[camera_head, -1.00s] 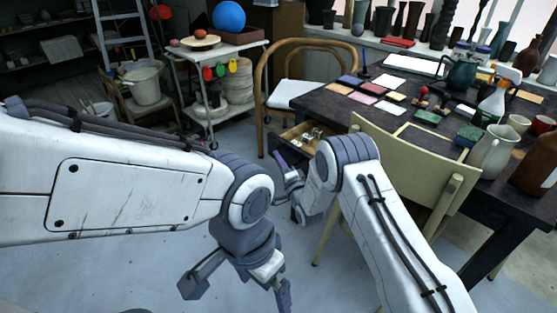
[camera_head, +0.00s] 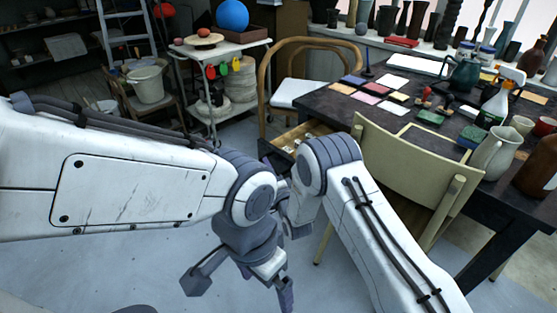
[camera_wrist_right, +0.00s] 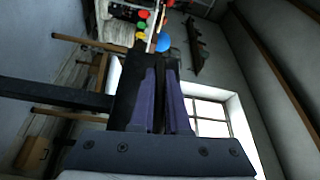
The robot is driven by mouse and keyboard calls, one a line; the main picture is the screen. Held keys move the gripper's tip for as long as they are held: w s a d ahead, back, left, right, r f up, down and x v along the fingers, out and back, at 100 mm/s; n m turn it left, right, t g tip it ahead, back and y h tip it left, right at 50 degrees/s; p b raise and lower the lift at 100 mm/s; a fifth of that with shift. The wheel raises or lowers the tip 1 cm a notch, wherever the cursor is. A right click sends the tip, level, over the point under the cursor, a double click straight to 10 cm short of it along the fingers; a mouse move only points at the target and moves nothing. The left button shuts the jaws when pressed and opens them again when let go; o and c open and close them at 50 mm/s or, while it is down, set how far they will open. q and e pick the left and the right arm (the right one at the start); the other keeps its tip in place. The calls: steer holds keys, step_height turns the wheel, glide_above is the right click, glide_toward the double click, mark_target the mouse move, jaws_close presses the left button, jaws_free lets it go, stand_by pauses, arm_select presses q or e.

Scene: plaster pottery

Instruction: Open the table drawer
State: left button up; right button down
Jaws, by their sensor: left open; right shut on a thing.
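The table drawer (camera_head: 284,138) stands partly out from the left side of the dark table (camera_head: 325,107), its light interior and small items showing in the head view. My right gripper (camera_wrist_right: 161,88) is shut on the drawer's front, probably its handle, with a dark panel beside the fingers in the right wrist view. The exact grip is hidden behind my right arm in the head view. My left gripper (camera_head: 240,288) is open and empty, low over the floor.
A pale chair (camera_head: 395,165) stands close to the table, right of the drawer. A bentwood chair (camera_head: 268,80) stands behind the drawer. A white trolley (camera_head: 185,75) stands further back left. The tabletop holds pottery, bottles and coloured tiles.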

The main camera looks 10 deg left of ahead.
steer(key=shift+s+a, duration=0.65)
steer(key=shift+s, duration=0.1)
steer(key=c, duration=0.9)
jaws_free()
steer(key=p+v, duration=0.1)
steer(key=v, duration=0.9)
steer(key=shift+s+d, duration=0.15)
steer(key=shift+s, duration=0.05)
